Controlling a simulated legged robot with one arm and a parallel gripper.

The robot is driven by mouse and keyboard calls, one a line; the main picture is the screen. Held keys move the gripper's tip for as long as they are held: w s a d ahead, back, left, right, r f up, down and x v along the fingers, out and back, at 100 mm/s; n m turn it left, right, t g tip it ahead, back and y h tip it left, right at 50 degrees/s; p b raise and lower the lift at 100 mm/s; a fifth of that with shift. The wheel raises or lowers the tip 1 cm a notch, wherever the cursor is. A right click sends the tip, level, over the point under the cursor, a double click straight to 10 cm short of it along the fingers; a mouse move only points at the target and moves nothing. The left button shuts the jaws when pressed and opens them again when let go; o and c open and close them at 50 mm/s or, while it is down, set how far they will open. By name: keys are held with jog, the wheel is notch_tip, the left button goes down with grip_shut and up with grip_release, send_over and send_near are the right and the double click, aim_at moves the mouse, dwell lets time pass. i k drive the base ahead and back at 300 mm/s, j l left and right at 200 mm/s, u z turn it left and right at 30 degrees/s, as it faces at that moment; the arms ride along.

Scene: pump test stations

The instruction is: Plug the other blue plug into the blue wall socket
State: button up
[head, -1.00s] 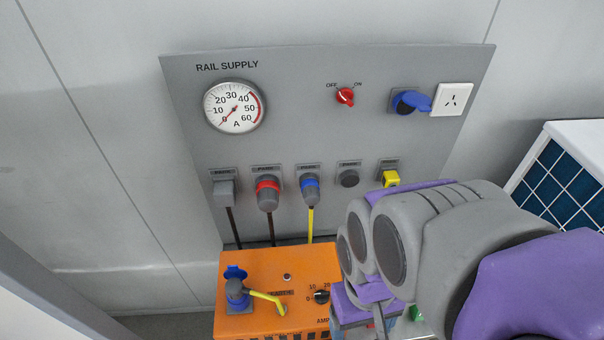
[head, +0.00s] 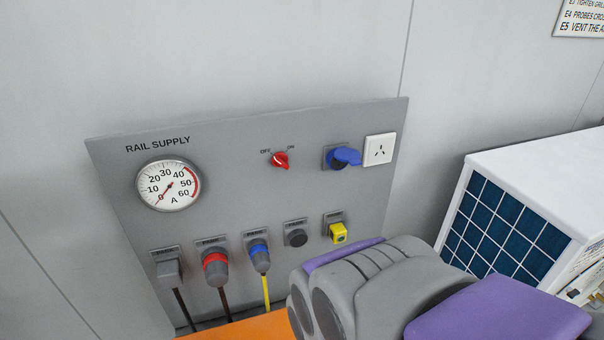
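The blue wall socket (head: 338,158) is at the upper right of the grey panel, with its blue lid (head: 347,156) raised to the right. One blue plug (head: 259,257) sits in the panel's lower row with a yellow cable hanging from it. The other blue plug is not visible now. My arm fills the lower right of the head view; my gripper's fingers are hidden behind it or below the frame.
The RAIL SUPPLY panel (head: 230,210) also holds a gauge (head: 168,185), a red switch (head: 281,161), a white outlet (head: 379,149), a red plug (head: 215,267) and a yellow connector (head: 338,233). A white unit with a blue grille (head: 510,225) stands right. An orange box (head: 245,328) shows below.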

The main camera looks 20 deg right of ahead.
aim_at(259, 254)
jog(key=u, duration=1.8)
jog(key=k+l, duration=0.15)
jog(key=k, duration=0.2)
jog(key=k+l, duration=0.2)
jog(key=k, duration=0.2)
jog(key=k+l, duration=0.15)
jog(key=k, duration=0.2)
